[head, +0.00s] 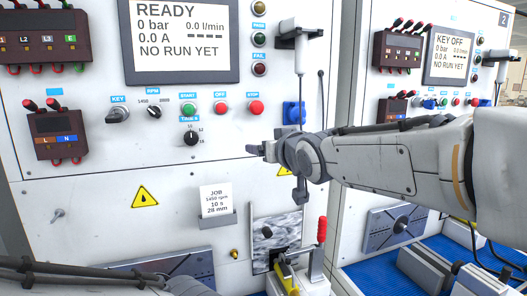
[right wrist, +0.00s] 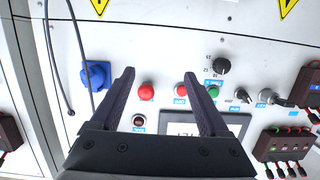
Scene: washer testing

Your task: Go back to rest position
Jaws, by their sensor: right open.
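My right gripper (head: 262,150) reaches in from the right in the head view, in front of the washer panel, below the red STOP button (head: 256,107). In the right wrist view its two dark fingers (right wrist: 160,92) are spread apart with nothing held between them. The STOP button (right wrist: 147,90) shows behind the gap, and I cannot tell contact. Part of my left arm shows along the bottom left edge of the head view; its fingertips are out of sight.
The panel carries a READY display (head: 180,42), a key switch (head: 117,113), a knob (head: 191,138) and a blue socket (head: 293,112). A red-handled clamp (head: 321,232) stands below my right arm. A second panel with a KEY OFF display (head: 450,55) stands right.

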